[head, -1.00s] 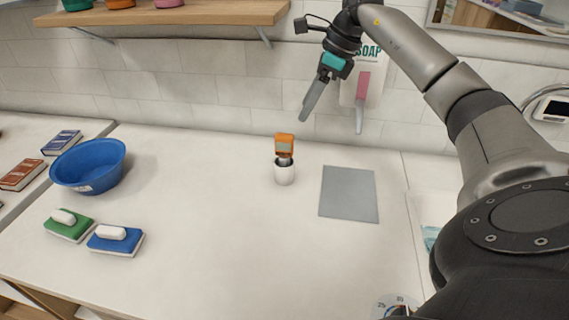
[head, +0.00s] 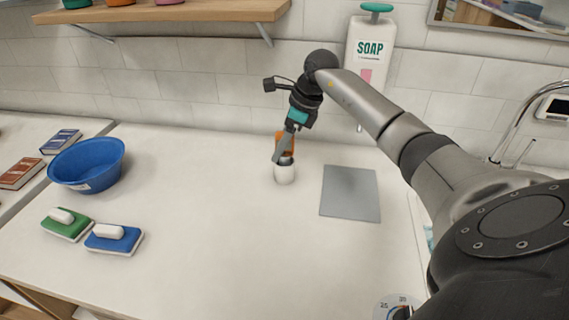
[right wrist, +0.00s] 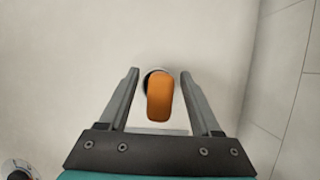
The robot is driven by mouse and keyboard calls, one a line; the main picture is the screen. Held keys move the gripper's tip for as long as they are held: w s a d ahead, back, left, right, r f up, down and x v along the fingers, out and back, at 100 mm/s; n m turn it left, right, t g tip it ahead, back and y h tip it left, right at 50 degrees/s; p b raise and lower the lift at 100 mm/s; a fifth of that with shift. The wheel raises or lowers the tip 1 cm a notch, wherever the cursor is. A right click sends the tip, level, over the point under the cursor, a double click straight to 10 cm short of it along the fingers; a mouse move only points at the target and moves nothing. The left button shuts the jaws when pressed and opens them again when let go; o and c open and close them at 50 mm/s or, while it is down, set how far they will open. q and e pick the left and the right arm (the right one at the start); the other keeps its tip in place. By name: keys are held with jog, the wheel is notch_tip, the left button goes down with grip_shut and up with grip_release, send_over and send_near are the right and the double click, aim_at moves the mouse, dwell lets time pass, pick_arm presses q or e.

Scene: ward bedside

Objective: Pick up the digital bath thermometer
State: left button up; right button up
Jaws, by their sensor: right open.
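The digital bath thermometer is orange and stands upright in a small white cup (head: 285,176) on the counter. In the head view the thermometer (head: 291,142) is partly hidden behind my right gripper (head: 279,158). In the right wrist view the thermometer (right wrist: 160,98) appears from above as an orange head between the two fingers of my right gripper (right wrist: 160,85). The fingers are open, with a gap on each side of the thermometer. The white cup's dark mouth shows just behind it. My left gripper is in neither view.
A grey mat (head: 350,194) lies right of the cup. A soap dispenser (head: 370,50) is on the wall behind my right arm. A blue basin (head: 87,166), a green sponge brush (head: 66,226) and a blue one (head: 114,240) are at left. The middle counter is clear.

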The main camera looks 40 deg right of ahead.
jog(key=shift+w+a+f, duration=0.1)
jog(key=shift+w+f, duration=0.05)
jog(key=shift+f, duration=0.35)
grip_shut()
